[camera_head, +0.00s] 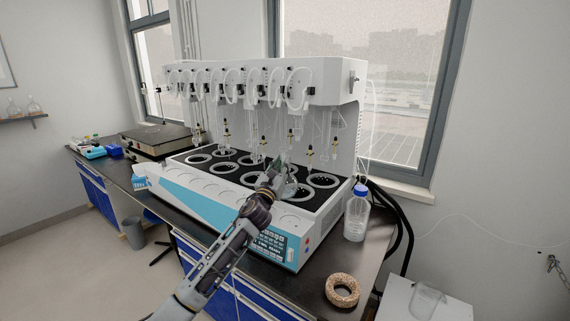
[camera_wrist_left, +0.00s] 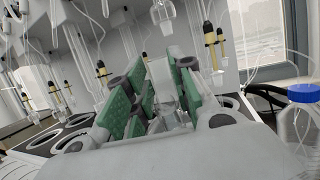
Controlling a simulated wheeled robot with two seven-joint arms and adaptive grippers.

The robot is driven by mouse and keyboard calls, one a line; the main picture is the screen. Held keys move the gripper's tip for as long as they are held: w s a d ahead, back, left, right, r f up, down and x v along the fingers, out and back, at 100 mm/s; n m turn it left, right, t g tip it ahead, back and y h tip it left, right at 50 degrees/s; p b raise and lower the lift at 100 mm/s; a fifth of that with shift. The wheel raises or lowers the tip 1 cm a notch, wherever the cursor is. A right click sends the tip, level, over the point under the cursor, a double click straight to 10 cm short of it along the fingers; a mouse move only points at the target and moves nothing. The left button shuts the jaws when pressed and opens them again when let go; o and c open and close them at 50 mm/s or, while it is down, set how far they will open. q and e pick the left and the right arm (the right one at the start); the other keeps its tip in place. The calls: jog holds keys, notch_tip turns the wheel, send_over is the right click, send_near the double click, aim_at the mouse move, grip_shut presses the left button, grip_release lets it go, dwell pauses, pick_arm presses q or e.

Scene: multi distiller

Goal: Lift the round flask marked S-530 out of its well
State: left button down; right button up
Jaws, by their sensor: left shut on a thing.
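My left gripper (camera_head: 277,166) is over the black top of the white multi distiller (camera_head: 203,201), toward its right end. In the left wrist view its green-padded fingers (camera_wrist_left: 162,90) are on either side of a clear glass neck (camera_wrist_left: 162,75), shut on it. The round flask (camera_head: 290,187) shows as clear glass just below and right of the gripper, partly hidden by it. Its S-530 mark cannot be read. I cannot tell whether its bottom still rests in a well. My right gripper is in neither view.
Several ringed wells (camera_head: 323,180) surround the gripper. Glass tubes with yellow-and-black fittings (camera_head: 310,154) hang close behind it. A blue-capped bottle (camera_head: 356,213) stands right of the machine, and a cork ring (camera_head: 342,290) lies on the bench in front.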

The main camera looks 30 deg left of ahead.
pick_arm(q)
jog(key=shift+s+r, duration=0.1)
jog(key=shift+s, duration=1.2)
jog(key=s+a+p, duration=0.1)
jog(key=s+p, duration=0.1)
jog(key=s, duration=0.9)
jog(key=shift+s+r, duration=0.15)
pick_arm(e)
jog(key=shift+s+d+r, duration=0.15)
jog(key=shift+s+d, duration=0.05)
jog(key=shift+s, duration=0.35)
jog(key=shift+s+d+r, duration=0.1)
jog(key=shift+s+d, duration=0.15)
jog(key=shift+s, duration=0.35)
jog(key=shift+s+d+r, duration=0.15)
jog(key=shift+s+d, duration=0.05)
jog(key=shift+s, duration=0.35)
